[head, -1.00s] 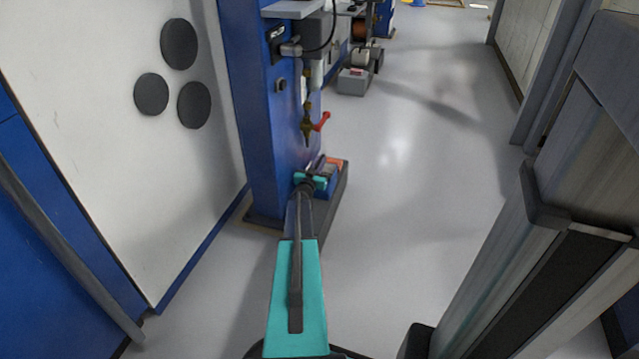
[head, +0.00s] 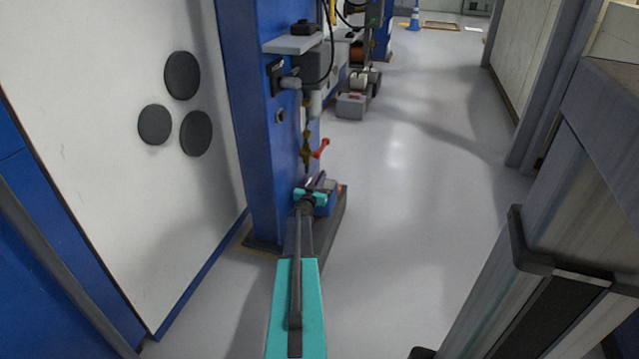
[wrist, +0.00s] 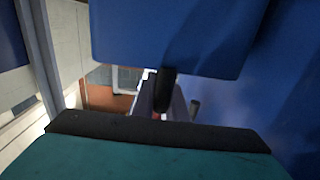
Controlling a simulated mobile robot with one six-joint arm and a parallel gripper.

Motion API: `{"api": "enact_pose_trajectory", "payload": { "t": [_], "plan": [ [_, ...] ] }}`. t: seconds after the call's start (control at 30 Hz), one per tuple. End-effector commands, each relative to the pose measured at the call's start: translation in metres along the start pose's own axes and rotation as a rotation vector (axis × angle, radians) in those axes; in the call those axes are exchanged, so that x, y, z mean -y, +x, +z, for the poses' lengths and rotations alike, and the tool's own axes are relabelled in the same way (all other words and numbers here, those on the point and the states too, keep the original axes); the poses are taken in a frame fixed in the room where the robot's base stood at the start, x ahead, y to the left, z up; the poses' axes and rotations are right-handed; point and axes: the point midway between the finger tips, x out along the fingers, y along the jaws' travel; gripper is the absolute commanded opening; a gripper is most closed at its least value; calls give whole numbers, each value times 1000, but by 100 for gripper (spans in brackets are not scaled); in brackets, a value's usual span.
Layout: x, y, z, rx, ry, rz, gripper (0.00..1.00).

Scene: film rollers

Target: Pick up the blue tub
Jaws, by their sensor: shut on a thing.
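The blue tub (head: 325,208) shows small in the head view, at the foot of the blue column, just right of my gripper (head: 314,186). My teal and dark arm reaches forward to it from the bottom of the picture. My gripper is shut on the tub, but its fingertips are small and hard to make out. In the wrist view, a large blue surface, seemingly the tub (wrist: 175,45), fills the upper middle, with a dark finger of my gripper (wrist: 164,90) against its lower edge. The tub's inside is hidden, and I cannot tell its clearance from the support.
The blue column (head: 245,120) rises beside my gripper, with a red-handled valve (head: 319,148) and a grey shelf (head: 292,45) above. An orange thing (head: 342,188) sits behind the tub. A dark base (head: 335,228) lies below. The grey floor (head: 420,190) to the right is open.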

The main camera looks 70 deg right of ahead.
Motion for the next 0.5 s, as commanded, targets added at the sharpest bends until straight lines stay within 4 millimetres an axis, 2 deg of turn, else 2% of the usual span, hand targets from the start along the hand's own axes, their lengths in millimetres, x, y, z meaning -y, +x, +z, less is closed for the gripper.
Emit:
{"api": "enact_pose_trajectory", "payload": {
  "t": [0.23,0.5],
  "plan": [
    [0,0,-20,0,0,0,0],
    [-23,0,-19,-1,-1,1,0]
  ]
}}
